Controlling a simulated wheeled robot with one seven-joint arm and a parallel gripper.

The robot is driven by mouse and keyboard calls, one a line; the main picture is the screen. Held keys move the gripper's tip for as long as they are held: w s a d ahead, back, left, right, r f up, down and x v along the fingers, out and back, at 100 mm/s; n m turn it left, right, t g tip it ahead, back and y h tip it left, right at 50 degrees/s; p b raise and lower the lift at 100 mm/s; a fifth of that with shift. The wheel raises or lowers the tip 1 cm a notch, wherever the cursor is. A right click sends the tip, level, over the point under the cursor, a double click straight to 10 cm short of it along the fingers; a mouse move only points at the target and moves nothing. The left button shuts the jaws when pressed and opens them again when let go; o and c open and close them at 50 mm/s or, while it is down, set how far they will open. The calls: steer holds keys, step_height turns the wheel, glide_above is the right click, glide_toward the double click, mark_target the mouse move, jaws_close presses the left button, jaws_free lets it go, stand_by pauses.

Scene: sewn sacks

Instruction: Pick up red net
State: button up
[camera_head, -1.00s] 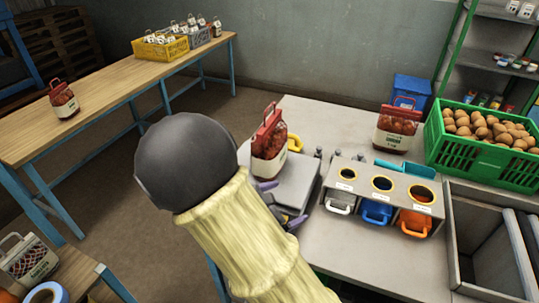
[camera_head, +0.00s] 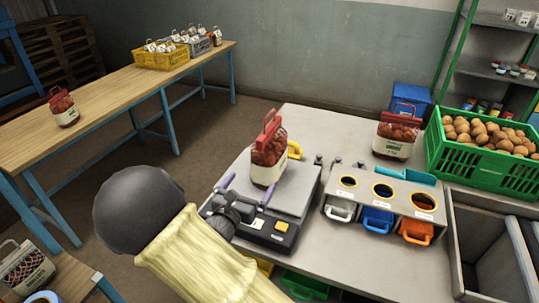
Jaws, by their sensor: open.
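A red net (camera_head: 268,150) with a white label and a red top handle stands upright on the grey scale (camera_head: 302,185). A second red net (camera_head: 397,135) stands on the grey table beside the green crate. A third red net (camera_head: 63,106) stands on the wooden table at left. My gripper (camera_head: 247,188) is open and empty. Its two purple-grey fingers are spread in front of the net on the scale, low over the scale's near side. I cannot tell whether either finger touches the net.
A dispenser box (camera_head: 385,203) with white, blue and orange handles stands right of the scale. A green crate (camera_head: 485,150) of brown produce is at right. A yellow crate (camera_head: 160,58) sits on the far wooden table. A darker net bag (camera_head: 25,268) is at lower left.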

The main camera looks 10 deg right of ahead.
mark_target(261, 168)
steer(key=p+x, duration=0.1)
steer(key=x, duration=0.7)
steer(key=shift+p, duration=0.3)
steer(key=p+x, duration=0.2)
steer(key=x, duration=0.3)
steer(key=shift+w+a+f, duration=0.1)
steer(key=shift+w, duration=0.15)
steer(key=c, duration=1.9)
steer(key=shift+r+b, duration=0.8)
steer(key=shift+r, duration=4.3)
